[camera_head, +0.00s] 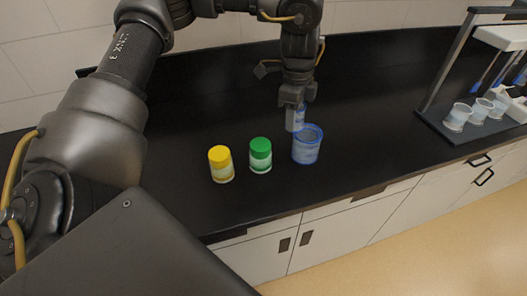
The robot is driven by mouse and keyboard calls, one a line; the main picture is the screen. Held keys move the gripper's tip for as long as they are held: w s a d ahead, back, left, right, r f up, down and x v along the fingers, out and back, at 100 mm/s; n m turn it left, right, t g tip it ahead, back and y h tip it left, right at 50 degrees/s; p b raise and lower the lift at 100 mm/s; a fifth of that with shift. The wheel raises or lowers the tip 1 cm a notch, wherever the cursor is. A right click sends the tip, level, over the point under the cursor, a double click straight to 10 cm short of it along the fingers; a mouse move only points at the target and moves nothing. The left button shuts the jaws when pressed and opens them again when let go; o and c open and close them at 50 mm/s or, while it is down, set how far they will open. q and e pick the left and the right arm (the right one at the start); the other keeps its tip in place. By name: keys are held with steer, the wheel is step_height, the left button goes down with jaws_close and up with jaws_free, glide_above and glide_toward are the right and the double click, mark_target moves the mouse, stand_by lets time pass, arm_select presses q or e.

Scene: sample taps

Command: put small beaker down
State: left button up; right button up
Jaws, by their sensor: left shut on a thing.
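My left gripper (298,98) points down over the black counter and is shut on a small pale beaker with blue marking (294,119). The gripper hides the beaker's upper part. The small beaker is just behind and to the left of a larger blue-rimmed beaker (307,148), which stands upright on the counter. I cannot tell whether the small beaker's base touches the counter or whether the two beakers touch. My right gripper is not in view.
A yellow-capped jar (221,165) and a green-capped jar (260,156) stand left of the larger beaker. The black counter (375,115) is clear between the beakers and rack.

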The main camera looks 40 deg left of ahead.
arm_select(q)
steer(key=w+a+f+m, duration=0.1)
steer(key=a+f+m, duration=0.2)
steer(key=f+m, duration=0.1)
steer(key=w+a+f+m+b, duration=0.1)
steer(key=a+f+m, duration=0.2)
steer(key=f+m, duration=0.1)
steer(key=w+a+f+m, duration=0.1)
steer(key=a+f+m, duration=0.2)
steer(key=f+m, duration=0.1)
steer(key=shift+w+f+m+b, duration=0.4)
steer(key=shift+m, duration=0.3)
step_height(320, 180, down, 3)
steer(key=shift+r+p, duration=0.1)
steer(key=shift+p, duration=0.3)
steer(key=shift+f, duration=0.5)
steer(key=shift+d, duration=0.1)
